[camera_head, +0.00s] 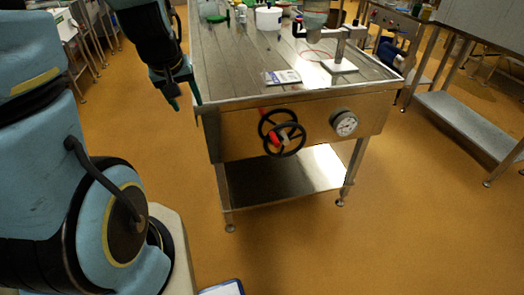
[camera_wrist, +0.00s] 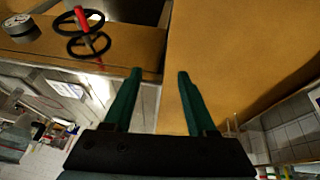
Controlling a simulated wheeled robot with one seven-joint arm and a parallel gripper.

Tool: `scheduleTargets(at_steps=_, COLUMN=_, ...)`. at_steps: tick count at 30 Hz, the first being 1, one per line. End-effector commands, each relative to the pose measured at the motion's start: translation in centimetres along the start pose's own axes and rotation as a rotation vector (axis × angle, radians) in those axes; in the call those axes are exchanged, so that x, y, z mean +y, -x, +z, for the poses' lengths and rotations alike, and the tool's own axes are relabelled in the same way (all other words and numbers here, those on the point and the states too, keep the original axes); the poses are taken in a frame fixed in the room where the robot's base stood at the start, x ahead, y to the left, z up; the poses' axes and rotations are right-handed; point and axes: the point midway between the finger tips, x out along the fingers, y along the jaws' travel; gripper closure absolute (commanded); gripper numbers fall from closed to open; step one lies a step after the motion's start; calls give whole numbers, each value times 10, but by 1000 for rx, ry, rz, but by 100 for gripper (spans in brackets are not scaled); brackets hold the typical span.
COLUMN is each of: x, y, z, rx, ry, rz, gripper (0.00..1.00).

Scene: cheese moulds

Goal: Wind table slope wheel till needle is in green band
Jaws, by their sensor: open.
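The table slope wheel (camera_head: 289,139) is a black handwheel with a red handle (camera_head: 274,140) on the front panel of the steel table. What looks like a second black ring, perhaps a reflection, shows just behind it. The wheel also shows at the upper left of the wrist view (camera_wrist: 89,44). The round gauge (camera_head: 344,124) has a white face and sits right of the wheel; its needle and green band are too small to read. My gripper (camera_head: 174,104) is open and empty, left of the table's front left corner, apart from the wheel. Its green fingers point up in the wrist view (camera_wrist: 157,75).
The steel table (camera_head: 230,85) carries a white card (camera_head: 282,77), a stand (camera_head: 339,66), a white tub (camera_head: 268,18) and small bottles. A lower shelf (camera_head: 285,177) lies beneath. Another steel bench (camera_head: 470,123) stands at right.

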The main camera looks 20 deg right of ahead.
Motion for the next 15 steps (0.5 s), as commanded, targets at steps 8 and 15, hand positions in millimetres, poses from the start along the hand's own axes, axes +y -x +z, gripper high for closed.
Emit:
scheduleTargets(at_steps=8, x=45, y=-59, z=-4, rx=137, ry=12, rz=48, gripper=43)
scheduleTargets(at_steps=15, x=108, y=-130, z=2, rx=342, ry=41, rz=94, gripper=43)
